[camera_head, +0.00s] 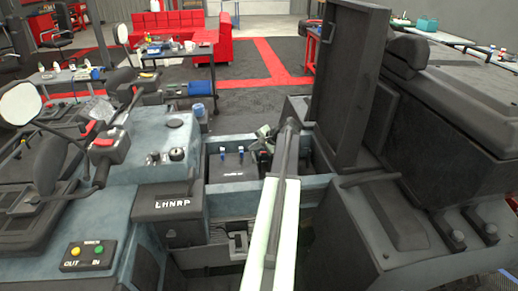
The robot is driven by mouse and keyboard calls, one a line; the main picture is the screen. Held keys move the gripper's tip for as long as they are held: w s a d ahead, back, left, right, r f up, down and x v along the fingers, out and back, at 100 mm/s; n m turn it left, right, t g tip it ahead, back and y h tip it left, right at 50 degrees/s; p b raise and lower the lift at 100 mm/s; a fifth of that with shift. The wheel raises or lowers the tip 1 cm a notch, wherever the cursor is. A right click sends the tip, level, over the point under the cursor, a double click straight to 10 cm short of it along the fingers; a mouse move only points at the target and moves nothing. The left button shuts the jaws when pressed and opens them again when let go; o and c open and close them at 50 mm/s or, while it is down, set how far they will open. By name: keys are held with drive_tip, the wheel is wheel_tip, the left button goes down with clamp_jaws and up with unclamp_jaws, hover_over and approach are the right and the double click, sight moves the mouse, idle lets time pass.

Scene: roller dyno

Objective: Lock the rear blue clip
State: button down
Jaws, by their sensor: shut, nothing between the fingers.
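Two small blue clips, one on the left (222,151) and one on the right (241,151), stand up from a dark box (232,171) in an open bay of the machine. I cannot tell which one is the rear clip or whether either is locked. My pale arm link rises from the bottom of the view to a dark elbow above the bay. My gripper (264,152) is small and dark, just right of the right clip and apparently apart from it. It is shut and holds nothing; its fingertips are hard to make out.
A tall dark raised lid (346,85) stands close to the right of my arm. A panel marked LHNRP (171,204) and a knob (177,154) lie left of the bay. Open floor lies beyond.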

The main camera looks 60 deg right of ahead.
sight(241, 152)
drive_tip(key=b+x, duration=0.2)
drive_tip(key=x, duration=0.2)
drive_tip(key=shift+w+f, duration=0.25)
drive_tip(key=shift+f, duration=0.05)
drive_tip(key=shift+w, duration=0.1)
drive_tip(key=shift+r, duration=0.1)
